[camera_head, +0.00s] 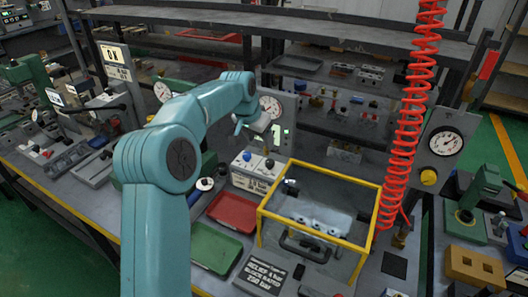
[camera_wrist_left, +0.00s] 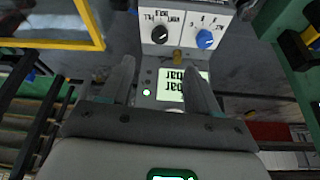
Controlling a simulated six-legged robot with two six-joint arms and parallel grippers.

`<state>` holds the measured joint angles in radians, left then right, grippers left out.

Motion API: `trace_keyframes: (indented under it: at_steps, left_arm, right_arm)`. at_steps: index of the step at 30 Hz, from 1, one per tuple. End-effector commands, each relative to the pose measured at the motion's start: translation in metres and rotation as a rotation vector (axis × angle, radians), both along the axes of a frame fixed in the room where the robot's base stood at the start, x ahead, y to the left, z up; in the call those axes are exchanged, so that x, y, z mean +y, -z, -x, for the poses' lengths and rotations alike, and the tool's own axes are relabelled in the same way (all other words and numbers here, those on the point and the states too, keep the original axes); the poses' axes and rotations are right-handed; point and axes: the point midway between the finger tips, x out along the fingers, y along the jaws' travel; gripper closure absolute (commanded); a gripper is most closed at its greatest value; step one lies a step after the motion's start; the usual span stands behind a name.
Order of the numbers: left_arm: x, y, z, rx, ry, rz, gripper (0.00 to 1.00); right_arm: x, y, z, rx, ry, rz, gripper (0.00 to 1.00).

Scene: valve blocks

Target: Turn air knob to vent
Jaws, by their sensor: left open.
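In the left wrist view, which is upside down, the black knob (camera_wrist_left: 160,34) and the blue knob (camera_wrist_left: 205,38) sit on a white panel with small labels. I cannot read clearly which one is the air knob. My left gripper (camera_head: 257,124) is above and behind the box. In the wrist view its fingers (camera_wrist_left: 160,78) are spread and empty, apart from both knobs. My right gripper is not in view.
A lit green display (camera_wrist_left: 183,86) shows between my fingers. The yellow-framed clear enclosure (camera_head: 320,178) stands right of the box. A red tray (camera_head: 232,212) and a green tray (camera_head: 213,248) lie in front. A red coiled hose (camera_head: 408,120) hangs at right.

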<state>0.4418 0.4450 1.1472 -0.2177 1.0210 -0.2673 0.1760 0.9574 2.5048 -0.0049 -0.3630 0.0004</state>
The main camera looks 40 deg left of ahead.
Motion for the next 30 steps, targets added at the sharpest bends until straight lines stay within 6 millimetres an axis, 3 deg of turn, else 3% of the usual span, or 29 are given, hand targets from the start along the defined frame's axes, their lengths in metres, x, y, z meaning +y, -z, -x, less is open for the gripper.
trace_keyframes:
  at_steps: [3, 8, 25, 30]
  left_arm:
    - [-0.002, -0.02, 0.007, -0.003, 0.001, -0.001, 0.39]
    - [-0.003, -0.032, 0.013, -0.001, 0.001, -0.001, 0.39]
    - [-0.003, -0.034, 0.014, 0.0, 0.0, 0.0, 0.39]
    - [-0.003, -0.059, 0.014, -0.001, 0.0, 0.0, 0.39]
  right_arm:
    - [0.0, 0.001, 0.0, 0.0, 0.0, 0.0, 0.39]
    - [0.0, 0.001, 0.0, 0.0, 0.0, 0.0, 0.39]
    - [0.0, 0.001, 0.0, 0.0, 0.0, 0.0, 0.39]
    - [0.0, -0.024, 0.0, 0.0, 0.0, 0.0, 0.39]
